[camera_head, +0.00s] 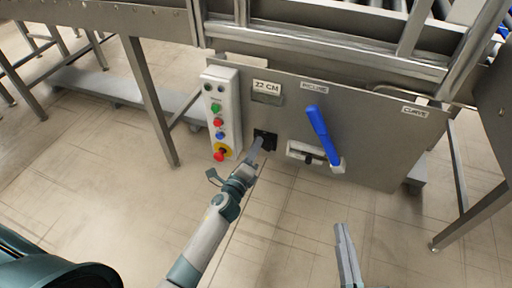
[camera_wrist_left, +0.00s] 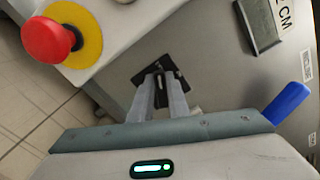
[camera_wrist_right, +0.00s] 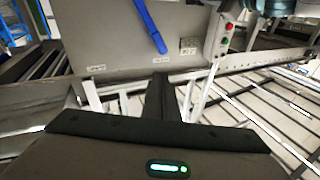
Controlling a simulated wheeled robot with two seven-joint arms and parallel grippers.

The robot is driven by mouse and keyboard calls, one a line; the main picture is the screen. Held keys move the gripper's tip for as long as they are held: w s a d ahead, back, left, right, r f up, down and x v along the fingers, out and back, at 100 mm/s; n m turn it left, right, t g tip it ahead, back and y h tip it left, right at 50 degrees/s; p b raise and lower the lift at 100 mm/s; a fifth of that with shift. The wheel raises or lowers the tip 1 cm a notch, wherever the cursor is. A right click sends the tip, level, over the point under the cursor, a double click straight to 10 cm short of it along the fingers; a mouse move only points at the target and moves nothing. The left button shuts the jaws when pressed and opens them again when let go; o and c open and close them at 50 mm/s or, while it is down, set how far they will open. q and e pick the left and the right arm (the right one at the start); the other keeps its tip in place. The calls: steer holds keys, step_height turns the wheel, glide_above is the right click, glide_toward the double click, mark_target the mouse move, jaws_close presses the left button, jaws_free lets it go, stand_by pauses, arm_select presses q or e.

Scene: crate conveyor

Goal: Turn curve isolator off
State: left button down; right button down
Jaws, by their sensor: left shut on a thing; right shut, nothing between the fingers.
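A black square switch (camera_head: 265,138) sits on the grey panel right of the button box. My left gripper (camera_head: 257,148) reaches it. In the left wrist view, the gripper's two fingers (camera_wrist_left: 160,76) meet the black switch plate (camera_wrist_left: 178,77) and are shut on its knob, mostly hidden between them. A CURVE label (camera_head: 414,111) is at the panel's upper right, and an INCLINE label (camera_head: 314,88) is above a blue lever (camera_head: 319,130). The lever tilts, its lower end by a pale bracket. My right gripper (camera_head: 342,229) is shut and empty, in front of and below the panel.
A white button box (camera_head: 233,130) with green, red and blue buttons and a red emergency stop (camera_head: 219,155) on yellow stands close left of my left gripper. A 22 CM display (camera_head: 267,90) is above the switch. Metal legs flank the panel. Floor in front is clear.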

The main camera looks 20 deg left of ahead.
arm_select(q)
steer(key=shift+a+f+n, duration=0.1)
steer(key=shift+f+n, duration=0.15)
steer(key=shift+n, duration=1.05)
steer(key=shift+f+n, duration=0.25)
steer(key=shift+n, duration=1.05)
arm_select(e)
steer(key=shift+w+f, duration=0.1)
steer(key=shift+f, duration=0.4)
arm_select(q)
steer(key=c, duration=1.7)
jaws_free()
steer(key=shift+s, duration=0.15)
